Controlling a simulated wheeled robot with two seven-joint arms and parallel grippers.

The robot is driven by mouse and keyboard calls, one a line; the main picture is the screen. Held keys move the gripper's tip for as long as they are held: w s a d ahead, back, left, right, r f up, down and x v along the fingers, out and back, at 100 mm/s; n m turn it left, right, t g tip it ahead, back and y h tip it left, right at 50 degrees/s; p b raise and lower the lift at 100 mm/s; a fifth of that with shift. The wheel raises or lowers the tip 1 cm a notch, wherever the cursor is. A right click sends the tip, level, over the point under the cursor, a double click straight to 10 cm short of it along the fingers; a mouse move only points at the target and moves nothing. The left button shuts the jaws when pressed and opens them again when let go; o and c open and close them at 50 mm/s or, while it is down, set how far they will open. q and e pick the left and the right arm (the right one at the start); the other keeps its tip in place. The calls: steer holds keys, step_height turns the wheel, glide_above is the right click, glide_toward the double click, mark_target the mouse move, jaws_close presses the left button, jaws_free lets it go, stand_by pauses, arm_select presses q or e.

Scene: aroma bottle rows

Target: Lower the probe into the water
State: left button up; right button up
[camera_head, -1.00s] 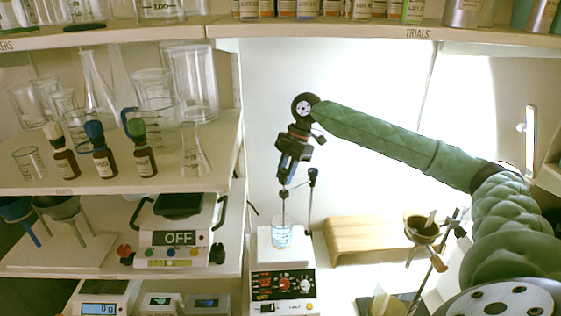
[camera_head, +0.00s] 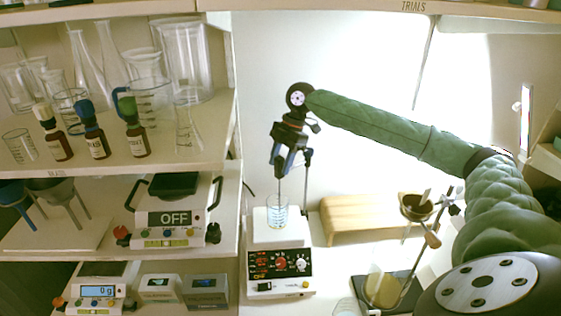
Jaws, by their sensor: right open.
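A glass beaker (camera_head: 277,212) stands on the white top of a stirrer hotplate (camera_head: 280,262). The thin dark probe (camera_head: 280,190) is upright; its lower end is at or inside the beaker, but its exact depth and the water level are too small to tell. My right gripper (camera_head: 283,168) points down above the beaker, its fingers apart at the probe's upper end, which they partly hide. A thin dark support rod (camera_head: 307,172) stands just right of the gripper. My left gripper is out of view.
Shelves at left hold glassware, brown dropper bottles (camera_head: 136,138) and a scale reading OFF (camera_head: 176,219). A wooden block (camera_head: 368,217) lies right of the hotplate. A funnel in a holder (camera_head: 416,207) stands further right. My right arm spans the right side.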

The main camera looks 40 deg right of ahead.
steer(key=shift+d+r, duration=0.15)
steer(key=shift+r, duration=0.1)
steer(key=b+v, duration=0.2)
steer(key=v, duration=0.3)
steer(key=shift+d+r, duration=0.15)
steer(key=shift+r, duration=0.1)
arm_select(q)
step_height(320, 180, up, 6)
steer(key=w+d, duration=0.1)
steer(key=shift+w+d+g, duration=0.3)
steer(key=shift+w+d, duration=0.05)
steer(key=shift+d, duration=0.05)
arm_select(e)
steer(key=shift+v, duration=0.75)
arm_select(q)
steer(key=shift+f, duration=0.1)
